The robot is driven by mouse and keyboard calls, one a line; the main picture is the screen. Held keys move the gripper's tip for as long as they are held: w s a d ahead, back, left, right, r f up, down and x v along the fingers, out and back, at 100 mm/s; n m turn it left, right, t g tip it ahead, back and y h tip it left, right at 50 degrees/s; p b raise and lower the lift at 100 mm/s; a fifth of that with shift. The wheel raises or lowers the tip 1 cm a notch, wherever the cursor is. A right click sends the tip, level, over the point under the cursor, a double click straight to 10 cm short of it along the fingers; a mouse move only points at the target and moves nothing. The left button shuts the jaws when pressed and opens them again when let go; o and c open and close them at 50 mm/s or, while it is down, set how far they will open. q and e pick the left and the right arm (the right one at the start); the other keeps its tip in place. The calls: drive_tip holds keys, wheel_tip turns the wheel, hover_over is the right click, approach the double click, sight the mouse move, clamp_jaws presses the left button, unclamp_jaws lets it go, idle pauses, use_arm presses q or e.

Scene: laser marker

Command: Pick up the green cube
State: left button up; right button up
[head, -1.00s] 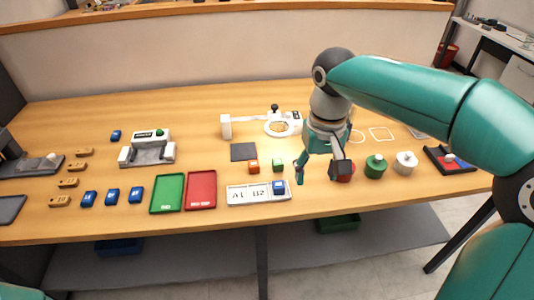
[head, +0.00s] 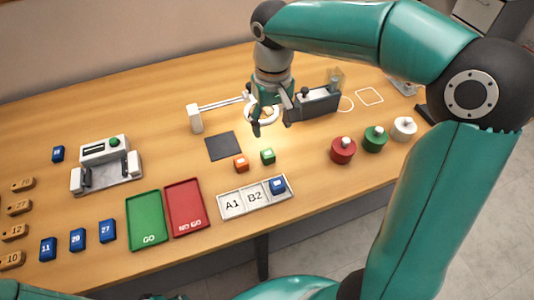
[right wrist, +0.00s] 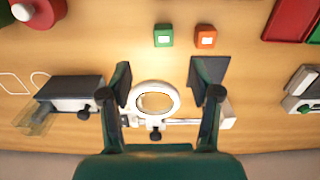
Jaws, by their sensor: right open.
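The small green cube (head: 267,156) sits on the wooden table, just right of an orange cube (head: 241,163). In the right wrist view the green cube (right wrist: 163,35) lies beyond my fingertips, near the middle of the picture's upper part. My right gripper (head: 272,113) is open and empty, pointing down above the white magnifier ring (head: 262,113), behind the green cube in the head view. In the right wrist view the open fingers (right wrist: 162,75) flank the ring, apart from the cube. My left gripper is not in view.
A dark square pad (head: 223,146) lies behind the orange cube. A dark box-like device (head: 317,104) stands right of the gripper. A labelled tray (head: 240,205) with a blue block lies in front. Red (head: 342,151), green and white knobbed pieces stand to the right.

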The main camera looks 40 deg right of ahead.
sight(268, 153)
drive_tip(key=f, duration=1.2)
drive_tip(key=shift+w+a+f, duration=0.1)
drive_tip(key=shift+w+a, duration=0.1)
drive_tip(key=shift+w, duration=0.15)
drive_tip(key=c, duration=1)
